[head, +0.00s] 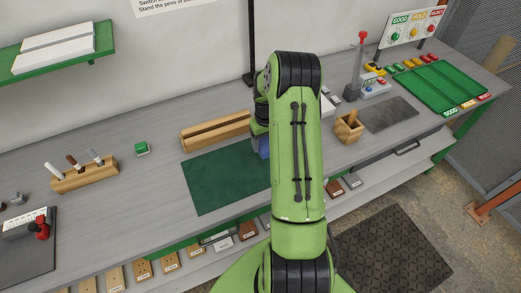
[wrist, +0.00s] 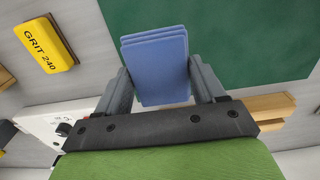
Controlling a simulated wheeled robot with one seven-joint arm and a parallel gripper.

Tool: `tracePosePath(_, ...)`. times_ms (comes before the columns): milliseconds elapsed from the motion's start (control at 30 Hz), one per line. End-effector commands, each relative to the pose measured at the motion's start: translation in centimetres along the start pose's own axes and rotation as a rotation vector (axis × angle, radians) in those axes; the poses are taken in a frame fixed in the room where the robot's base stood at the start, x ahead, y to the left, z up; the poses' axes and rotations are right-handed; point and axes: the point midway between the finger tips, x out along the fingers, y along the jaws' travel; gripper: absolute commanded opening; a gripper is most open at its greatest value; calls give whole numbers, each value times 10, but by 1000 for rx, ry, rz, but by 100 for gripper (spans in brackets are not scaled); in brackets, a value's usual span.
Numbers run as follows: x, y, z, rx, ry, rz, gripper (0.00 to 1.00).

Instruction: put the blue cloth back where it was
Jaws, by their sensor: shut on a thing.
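The blue cloth (wrist: 155,52) is a folded, layered rectangle between the two fingers of my gripper (wrist: 159,78) in the wrist view. My gripper is shut on it. The dark green mat (wrist: 225,35) shows behind the cloth in that view. In the head view only a small blue part of the cloth (head: 263,147) shows beside my arm, over the right part of the green mat (head: 220,180). My arm hides most of the gripper there. I cannot tell whether the cloth touches the mat.
A long wooden block (head: 215,131) lies behind the mat. A wooden holder with several tools (head: 85,178) stands at left. A wooden box (head: 348,129) stands right of my arm. A yellow "GRIT 240" block (wrist: 46,43) shows in the wrist view. The bench left of the mat is mostly clear.

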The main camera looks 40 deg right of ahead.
Motion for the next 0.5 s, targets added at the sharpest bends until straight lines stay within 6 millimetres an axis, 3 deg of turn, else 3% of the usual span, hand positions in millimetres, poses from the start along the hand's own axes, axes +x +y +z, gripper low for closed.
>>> tracePosePath(333,56,-1,0,0,-1,-1,41)
tracePosePath(500,60,-1,-1,-1,2,0,41)
